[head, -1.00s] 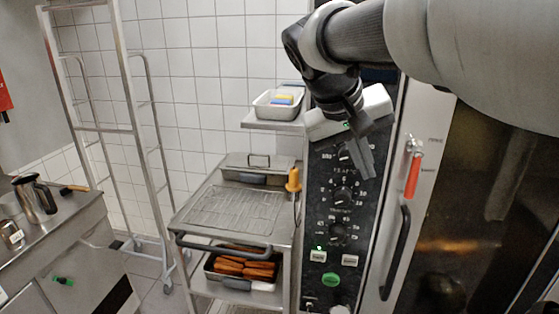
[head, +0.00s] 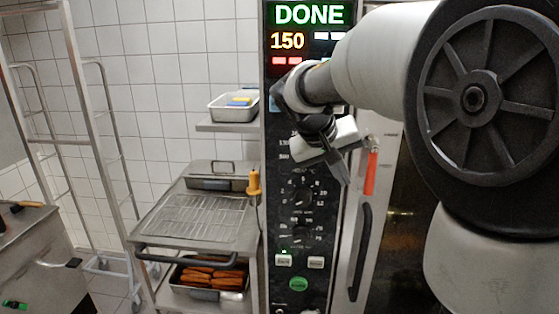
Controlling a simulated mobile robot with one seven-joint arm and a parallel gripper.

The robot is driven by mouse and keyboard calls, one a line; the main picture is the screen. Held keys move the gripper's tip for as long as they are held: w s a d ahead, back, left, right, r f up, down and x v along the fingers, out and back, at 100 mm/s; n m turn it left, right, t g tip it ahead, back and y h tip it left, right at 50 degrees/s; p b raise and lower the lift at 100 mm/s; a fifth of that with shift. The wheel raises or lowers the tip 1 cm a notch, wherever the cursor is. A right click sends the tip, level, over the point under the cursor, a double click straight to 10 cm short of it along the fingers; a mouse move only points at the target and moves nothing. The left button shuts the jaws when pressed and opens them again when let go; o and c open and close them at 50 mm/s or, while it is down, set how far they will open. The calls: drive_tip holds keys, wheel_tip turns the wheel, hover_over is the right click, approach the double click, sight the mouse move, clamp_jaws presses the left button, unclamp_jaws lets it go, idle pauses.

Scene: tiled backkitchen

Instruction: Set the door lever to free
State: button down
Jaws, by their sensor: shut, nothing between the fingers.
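The door lever (head: 371,172) has a red grip and hangs straight down from a silver mount on the pale strip between the oven's control panel and its door. My gripper (head: 344,177) is just left of the lever in the picture, in front of the panel's right edge. Its fingers are together and hold nothing. They look apart from the lever, though the depth between them is hard to tell. The labels by the lever are partly covered by my arm and too small to read.
The control panel (head: 300,215) has several knobs, and its display (head: 308,16) reads DONE and 150. A dark door handle (head: 361,250) stands below the lever. My arm covers much of the oven door. A steel trolley (head: 150,225) with trays stands left, below a small shelf (head: 228,125).

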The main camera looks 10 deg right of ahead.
sight(370, 167)
drive_tip(key=shift+s+d+r, duration=0.1)
drive_tip(key=shift+d+r, duration=0.05)
drive_tip(key=shift+d, duration=0.7)
drive_tip(key=shift+s+d+r, duration=0.1)
drive_tip(key=shift+d, duration=0.75)
drive_tip(key=shift+f+b, duration=0.25)
drive_tip(key=shift+b, duration=0.1)
